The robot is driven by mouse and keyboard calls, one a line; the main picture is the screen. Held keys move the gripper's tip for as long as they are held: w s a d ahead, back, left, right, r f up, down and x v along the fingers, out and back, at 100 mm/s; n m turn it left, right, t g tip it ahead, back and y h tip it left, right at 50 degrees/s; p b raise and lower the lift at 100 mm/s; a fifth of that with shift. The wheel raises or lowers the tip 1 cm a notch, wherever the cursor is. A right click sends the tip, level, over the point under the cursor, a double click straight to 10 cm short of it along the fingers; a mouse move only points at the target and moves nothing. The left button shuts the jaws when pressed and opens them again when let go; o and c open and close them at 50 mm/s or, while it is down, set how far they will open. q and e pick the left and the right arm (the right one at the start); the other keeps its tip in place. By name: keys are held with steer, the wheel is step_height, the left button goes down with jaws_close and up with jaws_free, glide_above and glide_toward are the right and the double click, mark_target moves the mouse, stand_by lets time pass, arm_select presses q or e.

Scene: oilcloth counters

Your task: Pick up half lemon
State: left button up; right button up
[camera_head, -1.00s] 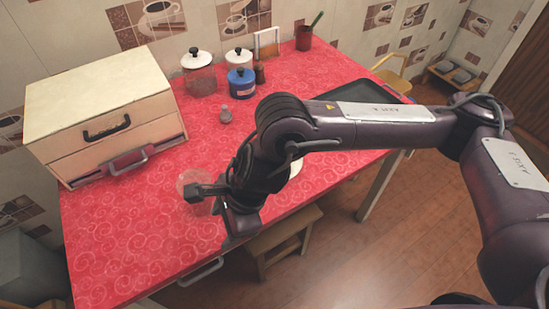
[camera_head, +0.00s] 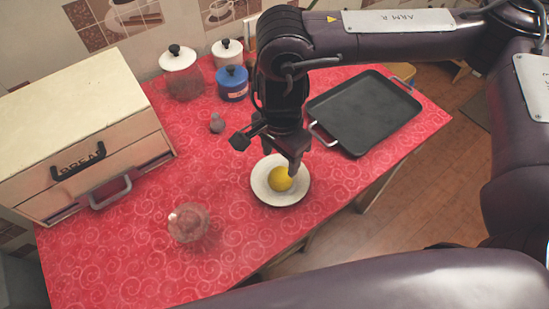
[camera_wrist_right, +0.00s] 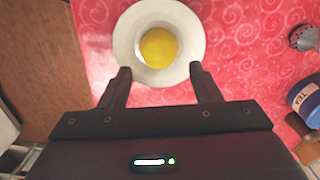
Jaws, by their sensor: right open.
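In the right wrist view the lemon (camera_wrist_right: 158,48) sits inside the plate (camera_wrist_right: 124,42), ahead of the fingertips. My right gripper (camera_head: 292,160) is above the plate, close to the lemon, with its fingers pointing down. In the right wrist view the gripper (camera_wrist_right: 160,72) is open, its two fingers apart with nothing between them. My left gripper is not in view.
A black tray (camera_head: 365,112) lies right of the plate. A glass bowl (camera_head: 188,222) stands at the front left. A bread box (camera_head: 85,140) is at the left; lidded jars (camera_head: 232,83) and a small shaker (camera_head: 217,124) stand behind.

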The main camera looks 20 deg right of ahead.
mark_target(280, 173)
steer(key=f, duration=0.3)
steer(key=shift+s+f, duration=0.3)
steer(key=f, duration=0.3)
steer(key=shift+w+f, duration=0.2)
steer(key=shift+f, duration=0.25)
steer(key=c, duration=0.6)
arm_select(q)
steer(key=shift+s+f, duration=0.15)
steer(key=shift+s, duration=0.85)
arm_select(e)
steer(key=shift+r, duration=0.15)
